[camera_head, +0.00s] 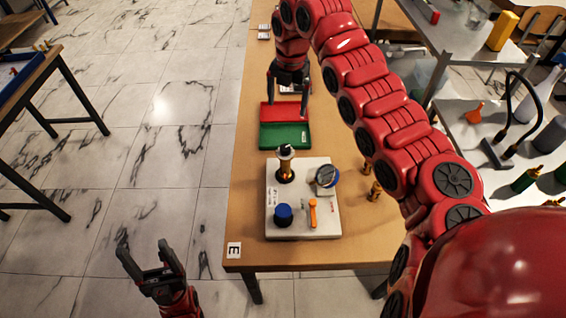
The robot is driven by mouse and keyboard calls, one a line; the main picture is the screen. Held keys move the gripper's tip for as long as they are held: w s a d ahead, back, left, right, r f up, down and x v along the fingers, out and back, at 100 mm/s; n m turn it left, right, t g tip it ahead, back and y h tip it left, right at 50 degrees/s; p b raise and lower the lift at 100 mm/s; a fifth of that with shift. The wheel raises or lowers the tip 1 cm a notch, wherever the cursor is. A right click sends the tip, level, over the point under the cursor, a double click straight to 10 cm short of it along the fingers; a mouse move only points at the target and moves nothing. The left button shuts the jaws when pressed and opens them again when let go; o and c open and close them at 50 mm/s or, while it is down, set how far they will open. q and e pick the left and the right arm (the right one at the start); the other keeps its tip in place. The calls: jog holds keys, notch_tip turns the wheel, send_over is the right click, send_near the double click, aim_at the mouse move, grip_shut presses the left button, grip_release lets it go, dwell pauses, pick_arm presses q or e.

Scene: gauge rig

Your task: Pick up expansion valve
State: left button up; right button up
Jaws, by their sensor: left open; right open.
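Two small brass fittings (376,191) stand on the wooden table, just right of the white gauge board and beside my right arm. They may include the expansion valve, but they are too small to tell. My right gripper (288,104) is open and points down by the red tray, away from the fittings. My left gripper (143,250) is open and empty, over the floor left of the table.
The white board (275,230) carries a gauge (327,177), a blue knob (283,214), an orange lever (312,213) and a dark-topped brass post (285,165). Red (270,110) and green (285,136) trays lie behind it. A cluttered grey shelf stands right.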

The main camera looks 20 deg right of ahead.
jog(key=s, duration=0.1)
jog(key=p, duration=0.4)
send_near(285, 147)
jog(key=shift+n+g, duration=0.3)
jog(key=f, duration=0.5)
jog(key=shift+w+d+f, duration=0.25)
jog(key=shift+w+d, duration=0.05)
jog(key=shift+d, duration=0.05)
jog(key=shift+a+f+p, duration=0.2)
jog(key=shift+f+p, duration=0.3)
jog(key=f+p, duration=0.2)
jog(key=f, duration=0.1)
jog(key=shift+s+a+f, duration=0.2)
jog(key=shift+a+f, duration=0.15)
jog(key=shift+a, duration=0.05)
jog(key=shift+w+d+f, duration=0.1)
jog(key=shift+d+f, duration=0.05)
jog(key=shift+f, duration=0.2)
grip_shut()
